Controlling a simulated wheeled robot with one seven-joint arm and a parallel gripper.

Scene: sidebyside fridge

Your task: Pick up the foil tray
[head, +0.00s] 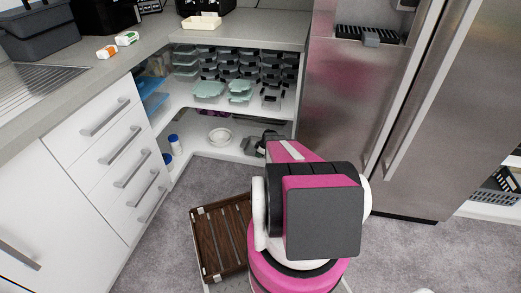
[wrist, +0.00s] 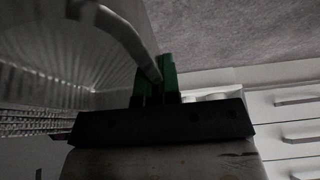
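The foil tray (wrist: 60,50) fills the left of the dim wrist view, very close to the camera. It looks like silvery, pleated metal with a thick rolled rim. My gripper (wrist: 157,80) has two green fingers close together, and the rim runs down between them. The fingers look shut on this rim, though the picture is dark. In the head view my pink and black arm reaches toward the lower corner shelf. It hides my fingers and most of what is beyond them, and I cannot make out the foil tray there.
White drawers (head: 105,123) line the left, and the steel fridge (head: 345,95) stands close on the right. A white bowl (head: 220,136) sits on the lower shelf. Several containers (head: 240,68) fill the shelf above. A wooden slatted rack (head: 223,238) lies on the carpet.

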